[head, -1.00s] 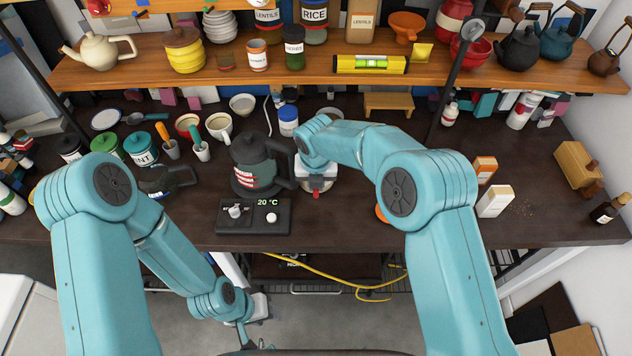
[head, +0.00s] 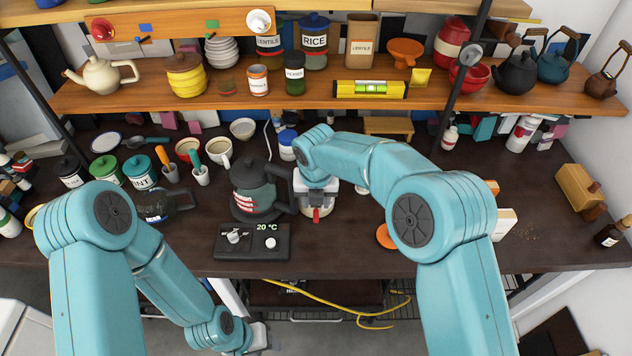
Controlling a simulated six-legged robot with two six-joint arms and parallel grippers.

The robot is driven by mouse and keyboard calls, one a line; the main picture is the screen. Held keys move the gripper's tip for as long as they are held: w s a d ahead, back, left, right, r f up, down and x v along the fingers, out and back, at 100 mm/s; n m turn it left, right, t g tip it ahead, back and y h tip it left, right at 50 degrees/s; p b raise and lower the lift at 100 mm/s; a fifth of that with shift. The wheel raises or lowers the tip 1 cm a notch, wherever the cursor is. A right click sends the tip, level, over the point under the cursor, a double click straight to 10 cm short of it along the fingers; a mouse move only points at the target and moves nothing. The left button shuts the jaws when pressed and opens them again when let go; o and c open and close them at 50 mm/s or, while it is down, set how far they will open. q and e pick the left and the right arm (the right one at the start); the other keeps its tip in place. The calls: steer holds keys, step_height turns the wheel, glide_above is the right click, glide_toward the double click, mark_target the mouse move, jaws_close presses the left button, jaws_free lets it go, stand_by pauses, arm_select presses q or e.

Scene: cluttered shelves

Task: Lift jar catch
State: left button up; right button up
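A small jar (head: 315,211) with a red catch (head: 316,214) at its front stands on the dark counter, right of the dark kettle. My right gripper (head: 318,190) is pale and sits directly over the jar, pointing down. It covers most of the jar. Its fingertips are not clear, so I cannot tell whether it touches or grips the jar. My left gripper (head: 258,338) hangs low in front of the counter, away from the jar. Its fingers are too small and partly hidden to read.
The kettle (head: 258,193) stands close left of the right gripper, its handle near it. A scale (head: 252,243) reading 20 °C lies at the front. An orange disc (head: 386,237) lies right. Cups and canisters crowd the left; a shelf (head: 220,97) runs above.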

mark_target(316, 219)
step_height(316, 219, up, 12)
steer(key=s+b, duration=0.1)
steer(key=s, duration=0.1)
stand_by(0.5)
